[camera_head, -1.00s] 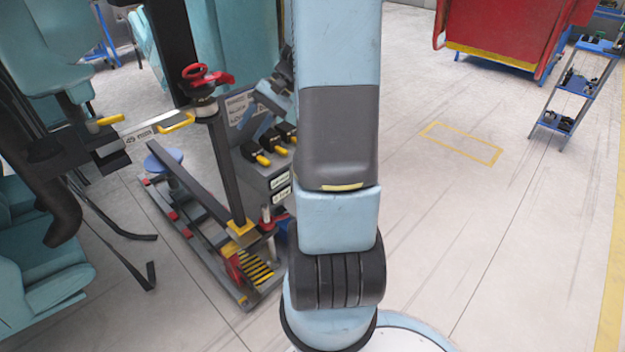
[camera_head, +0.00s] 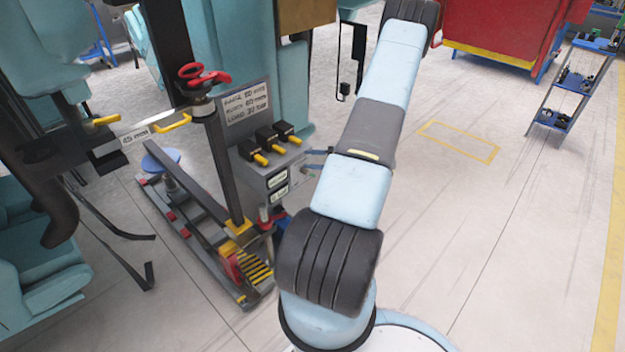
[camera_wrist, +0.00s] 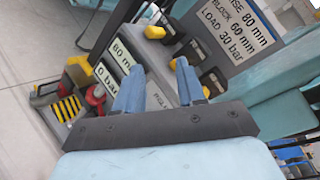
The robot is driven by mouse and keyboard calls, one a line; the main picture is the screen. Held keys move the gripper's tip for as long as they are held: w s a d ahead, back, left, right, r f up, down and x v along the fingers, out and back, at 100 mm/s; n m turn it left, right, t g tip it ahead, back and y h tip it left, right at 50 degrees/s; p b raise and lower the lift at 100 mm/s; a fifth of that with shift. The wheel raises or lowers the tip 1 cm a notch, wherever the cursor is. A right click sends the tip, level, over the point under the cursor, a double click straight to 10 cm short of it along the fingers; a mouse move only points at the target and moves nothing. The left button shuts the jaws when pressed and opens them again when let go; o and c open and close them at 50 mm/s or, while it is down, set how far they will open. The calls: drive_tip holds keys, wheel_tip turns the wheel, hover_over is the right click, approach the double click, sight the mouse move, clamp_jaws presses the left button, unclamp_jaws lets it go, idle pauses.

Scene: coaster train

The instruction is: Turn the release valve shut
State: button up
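The grey control panel (camera_head: 262,165) stands left of my arm in the head view. In the wrist view, part of a label (camera_wrist: 158,98), seemingly for the release, shows on the panel face between my fingers; no valve handle is clear there. My gripper (camera_wrist: 157,72) is open, its two blue fingers apart, facing the panel near its displays. Nothing is clearly held.
Several black levers with yellow ends (camera_head: 268,143) line the panel top, beside a sign (camera_head: 247,103). Two displays (camera_wrist: 112,70) sit near my fingers, showing mm and bar. A jack frame with a red knob (camera_head: 203,76) stands left.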

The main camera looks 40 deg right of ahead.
sight(313, 176)
drive_tip(key=s+d+f+m+t+h, duration=0.2)
drive_tip(key=s+d+f+m+h, duration=0.2)
drive_tip(key=f, duration=0.4)
drive_tip(key=s+d+f+m+t+h, duration=0.2)
drive_tip(key=s+d+f+m+h, duration=0.2)
drive_tip(key=f, duration=0.4)
drive_tip(key=shift+h, duration=0.3)
drive_tip(key=w, duration=0.4)
drive_tip(key=w+a, duration=0.1)
drive_tip(key=w, duration=0.8)
drive_tip(key=shift+w+a+r, duration=0.1)
drive_tip(key=shift+w+a, duration=0.1)
drive_tip(key=shift+w, duration=0.2)
drive_tip(key=shift+c, duration=0.3)
clamp_jaws()
